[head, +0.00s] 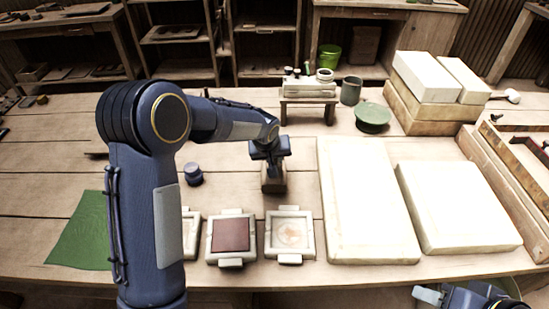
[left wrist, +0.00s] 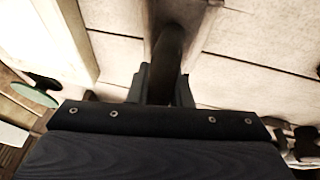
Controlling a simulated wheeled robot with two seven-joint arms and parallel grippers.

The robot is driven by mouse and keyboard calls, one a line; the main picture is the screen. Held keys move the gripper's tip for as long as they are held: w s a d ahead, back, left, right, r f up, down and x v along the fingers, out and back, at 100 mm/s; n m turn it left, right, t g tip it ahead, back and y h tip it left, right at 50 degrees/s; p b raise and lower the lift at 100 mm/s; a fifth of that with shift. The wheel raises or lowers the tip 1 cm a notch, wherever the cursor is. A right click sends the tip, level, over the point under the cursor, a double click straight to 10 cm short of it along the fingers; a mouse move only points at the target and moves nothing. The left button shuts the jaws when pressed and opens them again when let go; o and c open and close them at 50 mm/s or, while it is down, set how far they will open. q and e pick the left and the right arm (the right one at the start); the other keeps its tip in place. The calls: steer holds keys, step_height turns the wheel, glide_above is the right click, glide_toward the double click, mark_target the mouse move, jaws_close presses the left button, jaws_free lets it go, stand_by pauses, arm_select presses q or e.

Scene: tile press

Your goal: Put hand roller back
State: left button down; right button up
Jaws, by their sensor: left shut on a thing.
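My left gripper (head: 269,150) is over the middle of the table, shut on a dark upright handle that shows between its fingers in the left wrist view (left wrist: 165,75).
Tile frames stand in front, one with a red-brown slab (head: 231,235) and one with a pale relief (head: 290,233). Large white slabs (head: 365,200) lie right. A small stand (head: 308,101) with several items, a grey cup (head: 351,91) and a green dish (head: 373,116) are behind. A dark blue knob (head: 193,174) stands left.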

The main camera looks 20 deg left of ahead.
arm_select(q)
steer(key=shift+f+b, duration=0.4)
steer(key=shift+f, duration=0.05)
stand_by(0.5)
steer(key=c, duration=1.2)
jaws_free()
steer(key=shift+c, duration=0.2)
steer(key=s+a+r+h+p, duration=0.1)
steer(key=s+a+r+p, duration=0.15)
steer(key=s+r, duration=0.6)
steer(key=s+a+r+h+p, duration=0.1)
steer(key=s+a+r, duration=0.2)
steer(key=s+r, duration=0.6)
steer(key=s+d+m+h+p, duration=0.1)
steer(key=s+m+p, duration=0.1)
steer(key=s, duration=1.6)
steer(key=shift+s+d+t, duration=0.15)
steer(key=shift+d+t, duration=0.2)
steer(key=shift+t, duration=0.05)
